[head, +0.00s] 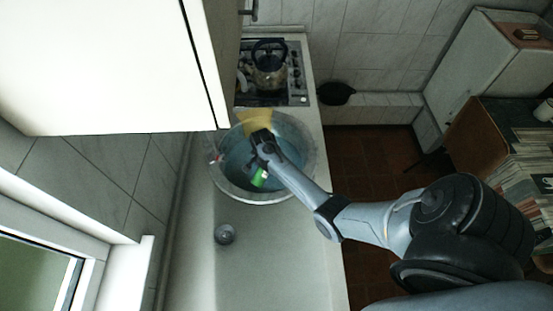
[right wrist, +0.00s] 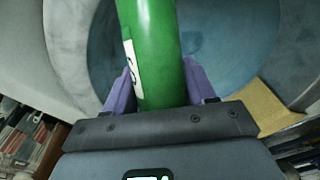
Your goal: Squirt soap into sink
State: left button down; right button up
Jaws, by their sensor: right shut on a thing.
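The sink is a round blue-grey basin (head: 299,166) set in the counter. My right gripper (head: 262,160) is over the basin, shut on a green soap bottle (head: 260,178). In the right wrist view the green bottle (right wrist: 160,50) stands between the purple fingers of the gripper (right wrist: 160,90), with a white label on its side. The basin (right wrist: 235,40) shows behind the bottle. The bottle's far end is out of the wrist picture, and I cannot tell whether soap is coming out. My left gripper is not in view.
A yellow cloth or sponge (head: 257,119) lies at the basin's far rim. A kettle (head: 269,68) stands on the stove (head: 293,90) behind. A small grey round item (head: 225,234) is on the counter. A white cabinet (head: 95,65) overhangs the left side.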

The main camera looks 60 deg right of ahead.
jog(key=shift+a, duration=0.1)
jog(key=shift+w, duration=0.1)
jog(key=shift+r, duration=0.1)
dwell(0.4)
jog(key=shift+a, duration=0.1)
jog(key=shift+y+b, duration=0.3)
